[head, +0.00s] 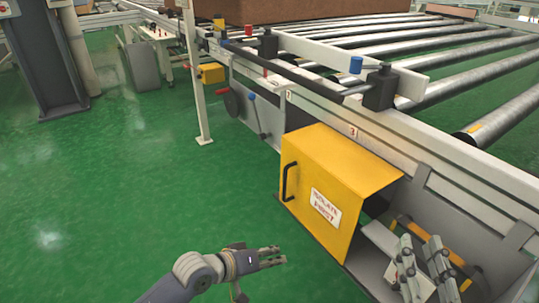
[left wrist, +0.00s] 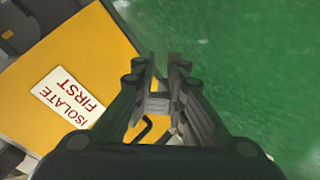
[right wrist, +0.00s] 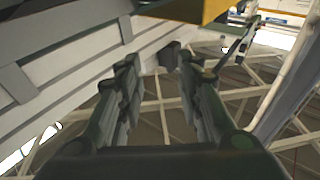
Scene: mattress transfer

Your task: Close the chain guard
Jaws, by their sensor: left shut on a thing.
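The yellow chain guard (head: 355,170) is on the conveyor's near side, with an ISOLATE FIRST sign (head: 325,207) and a black handle (head: 288,182). The bay right of it is open, with machinery exposed. My left gripper (head: 284,253) is below the handle in the head view, its fingers close together. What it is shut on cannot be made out. The handle looks clear of its fingers in the head view and shows partly behind them in the left wrist view (left wrist: 146,128). My right gripper (head: 420,243) is at the open bay, fingers apart, with nothing seen between them.
The roller conveyor (head: 460,45) runs along the top right, with a brown block (head: 290,12) on it. A white post (head: 197,90) stands left of the guard. The green floor (head: 120,190) is clear at left. A grey column (head: 50,60) stands far left.

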